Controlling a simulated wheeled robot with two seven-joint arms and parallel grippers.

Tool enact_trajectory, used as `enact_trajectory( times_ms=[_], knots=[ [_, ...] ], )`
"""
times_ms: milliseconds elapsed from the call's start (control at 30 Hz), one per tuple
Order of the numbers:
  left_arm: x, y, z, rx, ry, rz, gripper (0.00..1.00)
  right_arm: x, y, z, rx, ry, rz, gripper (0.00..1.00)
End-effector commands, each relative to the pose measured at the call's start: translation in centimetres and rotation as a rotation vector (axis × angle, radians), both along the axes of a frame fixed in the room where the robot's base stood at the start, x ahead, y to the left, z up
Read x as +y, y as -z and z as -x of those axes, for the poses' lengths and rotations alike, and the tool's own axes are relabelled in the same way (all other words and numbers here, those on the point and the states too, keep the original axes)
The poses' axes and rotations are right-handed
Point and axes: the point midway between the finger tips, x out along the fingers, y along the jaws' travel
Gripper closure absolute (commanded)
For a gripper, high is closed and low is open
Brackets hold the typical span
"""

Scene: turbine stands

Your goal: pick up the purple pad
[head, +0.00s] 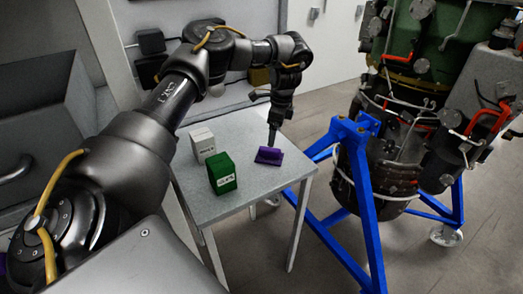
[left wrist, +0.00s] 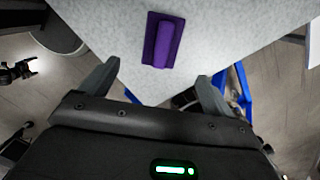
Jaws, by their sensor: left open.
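The purple pad (head: 270,156) lies on the small grey table, near its right edge. It has a flat base with a raised block along it. In the left wrist view the pad (left wrist: 163,40) lies ahead of the fingers, between their lines. My left gripper (head: 272,138) points down, just above and behind the pad in the head view. In the left wrist view the left gripper (left wrist: 157,88) is open, with nothing between its fingers. The pad is outside the jaws.
A green box (head: 222,173) and a white box (head: 203,144) stand on the table (head: 232,207), left of the pad. A blue stand (head: 363,200) holding a turbine (head: 400,130) is close to the table's right. The tabletop around the pad is clear.

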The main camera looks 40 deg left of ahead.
Motion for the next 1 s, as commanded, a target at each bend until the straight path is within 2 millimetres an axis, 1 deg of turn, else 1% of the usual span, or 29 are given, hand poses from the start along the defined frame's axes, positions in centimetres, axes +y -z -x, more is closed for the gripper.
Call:
enact_trajectory(
  times_ms=[33, 100, 233, 500, 600, 800, 867, 1000],
  knots=[
    [0.3, -0.5, 0.1, 0.003, -0.015, -0.007, 0.11, 0.0, -0.1, 0.0, 0.000, 0.000, 0.000, 0.00],
    [0.6, -0.7, 0.3, 0.006, -0.029, -0.013, 0.11, 0.0, -0.1, 0.0, 0.000, 0.000, 0.000, 0.00],
    [0.8, -0.3, 0.5, 0.008, -0.033, -0.014, 0.11, 0.0, -0.2, 0.1, 0.001, 0.000, 0.000, 0.00],
    [1.2, 3.4, 0.6, 0.008, -0.031, -0.013, 0.11, -0.2, -1.4, 0.1, 0.002, -0.002, 0.003, 0.00],
    [1.3, 4.5, 0.7, 0.007, -0.031, -0.013, 0.11, -0.3, -1.6, 0.2, 0.003, -0.002, 0.003, 0.00],
    [1.3, 5.0, 0.7, 0.006, -0.030, -0.013, 0.11, -0.3, -1.7, 0.3, 0.003, -0.002, 0.003, 0.00],
    [1.3, 5.3, 0.7, 0.007, -0.029, -0.013, 0.11, -0.3, -2.3, 0.3, 0.003, -0.002, 0.003, 0.00],
    [1.5, 7.1, 0.6, 0.011, -0.029, -0.015, 0.11, -0.3, -4.0, 0.3, 0.004, -0.002, 0.003, 0.00]
  ],
)
